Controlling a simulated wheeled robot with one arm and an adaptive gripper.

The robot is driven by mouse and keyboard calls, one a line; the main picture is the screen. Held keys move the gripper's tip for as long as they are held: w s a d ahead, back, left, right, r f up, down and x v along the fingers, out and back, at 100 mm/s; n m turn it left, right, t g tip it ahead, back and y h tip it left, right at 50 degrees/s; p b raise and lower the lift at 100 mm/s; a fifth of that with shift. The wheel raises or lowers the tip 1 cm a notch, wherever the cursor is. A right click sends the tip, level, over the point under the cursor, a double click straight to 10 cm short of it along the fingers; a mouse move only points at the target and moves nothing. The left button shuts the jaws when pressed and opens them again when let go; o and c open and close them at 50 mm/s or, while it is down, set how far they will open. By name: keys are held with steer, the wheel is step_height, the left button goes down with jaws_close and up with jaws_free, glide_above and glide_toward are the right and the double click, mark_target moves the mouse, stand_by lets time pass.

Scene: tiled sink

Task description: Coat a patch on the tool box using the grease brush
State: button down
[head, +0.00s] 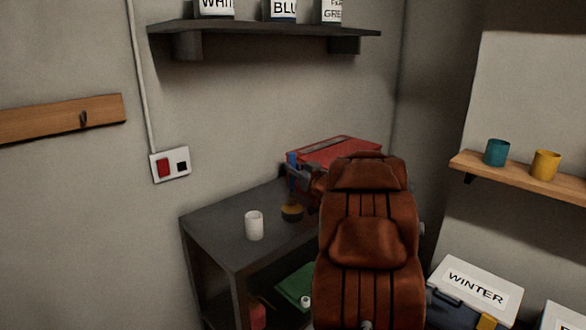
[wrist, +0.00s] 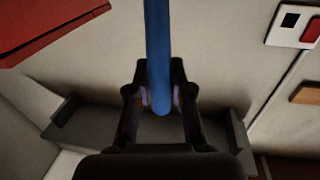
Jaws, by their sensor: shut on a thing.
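The red tool box (head: 335,149) lies at the back of the dark table, partly hidden behind my arm. Its red edge also shows at the upper left of the wrist view (wrist: 40,32). My gripper (head: 296,178) is just left of the tool box and is shut on the blue handle of the grease brush (head: 291,158). In the wrist view the blue handle (wrist: 158,50) stands between the two fingers. The brush's bristles cannot be made out. A small round pot (head: 292,212) with a yellowish-brown top is on the table below my gripper; I cannot tell whether the brush touches it.
A white cup (head: 254,226) stands near the front of the dark table (head: 215,222). A shelf (head: 270,30) with labelled cans is above. A wall switch plate (head: 171,164) is at left. A right-hand shelf (head: 520,178) holds a teal mug and a yellow mug. My arm hides the table's right side.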

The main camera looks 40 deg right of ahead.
steer(key=shift+f, duration=0.55)
stand_by(1.4)
steer(key=shift+r, duration=0.1)
steer(key=shift+r+p, duration=3.25)
steer(key=shift+r, duration=0.25)
